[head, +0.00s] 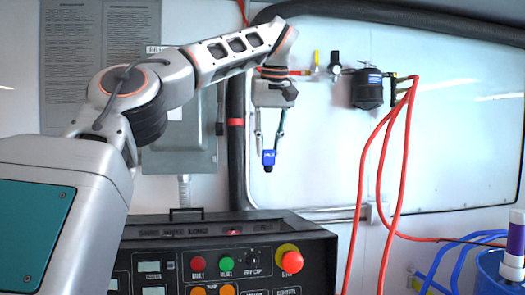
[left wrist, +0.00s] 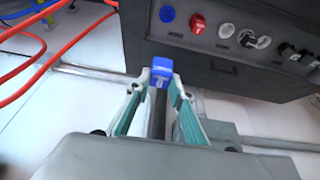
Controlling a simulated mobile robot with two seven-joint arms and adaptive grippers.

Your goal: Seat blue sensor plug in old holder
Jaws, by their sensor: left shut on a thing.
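The blue sensor plug (head: 268,159) is a small blue block with pale lettering. In the head view it hangs between the fingertips of my left gripper (head: 268,150), in the air above the black control box. It also shows in the left wrist view (left wrist: 161,75), between the two pads of the left gripper (left wrist: 164,82), which is shut on it. The plug's far side is hidden. I cannot make out the old holder for certain in either view. My right gripper is not in view.
The black control box (head: 155,255) with buttons and a red knob (head: 291,260) stands below the plug. Red hoses (head: 366,155) hang at the right from a black filter (head: 366,89). A blue bucket (head: 491,275) and blue hoses are at the lower right.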

